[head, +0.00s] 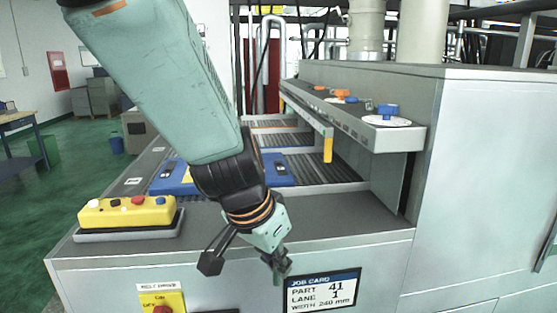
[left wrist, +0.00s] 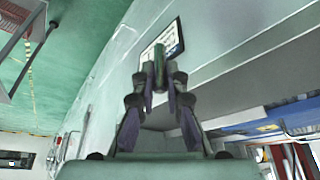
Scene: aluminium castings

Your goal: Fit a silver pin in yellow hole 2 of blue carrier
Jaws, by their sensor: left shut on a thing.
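My left gripper (head: 277,262) hangs in front of the machine's front edge, pointing down, above the job card. In the left wrist view its fingers (left wrist: 160,80) are closed around a slim round pin (left wrist: 159,66), which looks grey-green in this light. The blue carrier (head: 280,168) lies on the slatted conveyor bed behind my left arm, with yellow parts at its left. My arm hides its middle, and I cannot make out the numbered holes. A blue strip, perhaps the carrier, shows at the right of the left wrist view (left wrist: 272,122). My right gripper is not in view.
A yellow button box (head: 127,212) stands on the bed's front left corner. A grey shelf (head: 350,122) with orange and blue parts overhangs the bed at the right, with a yellow piece (head: 328,150) hanging below. The job card (head: 322,291) is on the front panel.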

